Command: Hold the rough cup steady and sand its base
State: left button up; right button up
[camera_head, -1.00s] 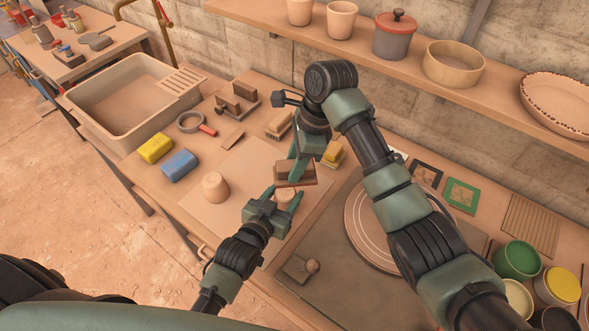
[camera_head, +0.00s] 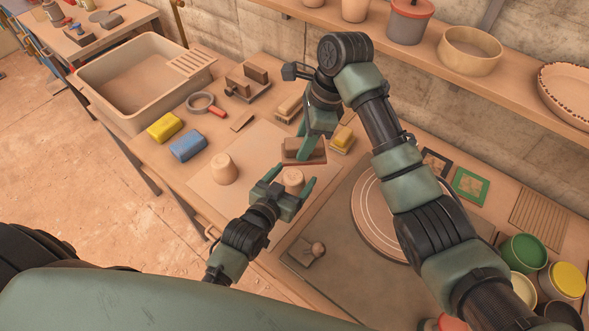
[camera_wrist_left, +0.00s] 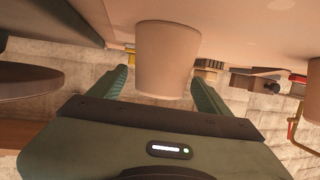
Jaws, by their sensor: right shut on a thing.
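A pale clay cup (camera_head: 293,178) stands base up between the spread fingers of my left gripper (camera_head: 291,181). In the left wrist view the cup (camera_wrist_left: 167,62) sits between both fingers, with a gap on its left side. My right gripper (camera_head: 316,146) is shut on a brown block with a reddish sanding face below (camera_head: 304,157), just beyond the cup; the block and the cup look apart. A second upturned clay cup (camera_head: 223,170) stands to the left on the pale board (camera_head: 258,142). I cannot tell from the surfaces which cup is rougher.
A yellow sponge (camera_head: 165,127) and a blue sponge (camera_head: 188,145) lie near the sink (camera_head: 112,112). A yellow-topped block (camera_head: 343,138) stands close beside the right gripper. A wheel disc (camera_head: 375,225) and paint pots (camera_head: 522,256) are at the right.

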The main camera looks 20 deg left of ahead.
pick_arm(q)
jog(key=v, duration=1.2)
